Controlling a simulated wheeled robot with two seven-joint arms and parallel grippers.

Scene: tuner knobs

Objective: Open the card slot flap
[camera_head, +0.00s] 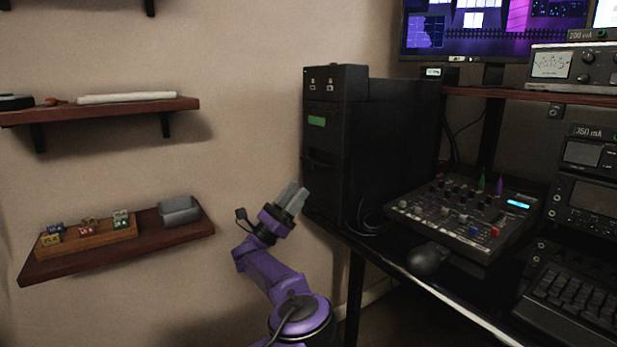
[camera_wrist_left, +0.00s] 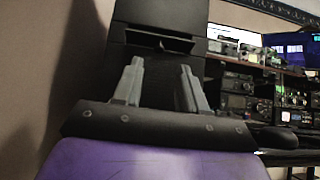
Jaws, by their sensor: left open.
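A black tower case (camera_head: 372,140) stands at the left end of the desk, with a green label on its narrow front. A dark ledge that looks like the card slot flap (camera_head: 318,161) crosses that front below the label. In the left wrist view the dark slot and its ledge (camera_wrist_left: 162,40) lie straight ahead, beyond the fingertips. I cannot tell how far the flap is open. My left gripper (camera_head: 292,196) is open and empty, low in front of the tower; its two grey fingers (camera_wrist_left: 161,68) point toward the slot without visible contact. My right gripper is not in view.
A mixer console (camera_head: 465,215) and a mouse (camera_head: 428,259) are on the desk (camera_head: 400,272) right of the tower. A lower wall shelf (camera_head: 150,240) holds a wooden card rack (camera_head: 88,238) and a grey bin (camera_head: 179,210). Free space lies between shelf and tower.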

